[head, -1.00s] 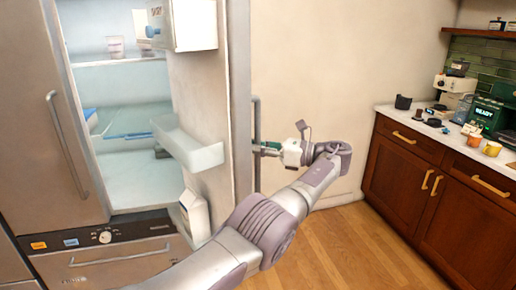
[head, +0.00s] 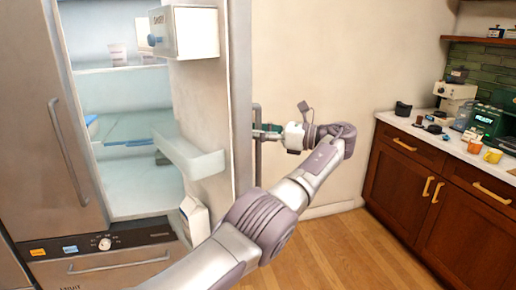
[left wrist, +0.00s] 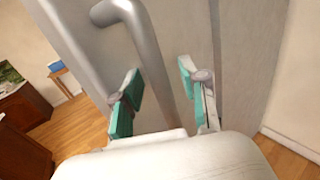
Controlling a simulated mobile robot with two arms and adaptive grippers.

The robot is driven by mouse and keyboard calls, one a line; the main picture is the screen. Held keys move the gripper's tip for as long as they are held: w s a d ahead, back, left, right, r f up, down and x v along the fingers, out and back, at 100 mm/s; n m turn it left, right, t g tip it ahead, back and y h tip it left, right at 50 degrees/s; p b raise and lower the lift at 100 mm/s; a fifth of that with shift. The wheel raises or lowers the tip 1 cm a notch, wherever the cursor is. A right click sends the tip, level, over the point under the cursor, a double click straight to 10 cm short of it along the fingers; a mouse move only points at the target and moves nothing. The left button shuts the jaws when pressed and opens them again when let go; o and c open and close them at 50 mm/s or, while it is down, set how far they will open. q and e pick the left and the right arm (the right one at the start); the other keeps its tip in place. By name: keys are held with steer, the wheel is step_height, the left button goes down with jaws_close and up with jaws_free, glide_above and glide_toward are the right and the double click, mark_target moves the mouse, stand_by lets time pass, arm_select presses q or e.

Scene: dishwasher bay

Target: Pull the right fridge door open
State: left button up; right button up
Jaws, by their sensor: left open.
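The right fridge door (head: 203,95) stands open, its inner side with bins facing left. Its grey bar handle (head: 257,150) is on the outer side. My left gripper (head: 262,133) is at this handle in the head view. In the left wrist view the handle (left wrist: 146,50) runs between the two green-padded fingers of my left gripper (left wrist: 160,93). The fingers are open, one on each side of the bar, with visible gaps. My right gripper is not in view.
The lit fridge interior (head: 130,130) shows shelves. A closed left door (head: 35,110) with its own handle is beside it, and a drawer (head: 110,265) below. A white box (head: 197,32) and carton (head: 195,215) are on the door. Wooden floor (head: 345,250) is clear before the counter (head: 455,148).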

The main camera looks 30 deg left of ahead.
mark_target(258, 119)
arm_select(q)
steer(key=shift+r, duration=1.6)
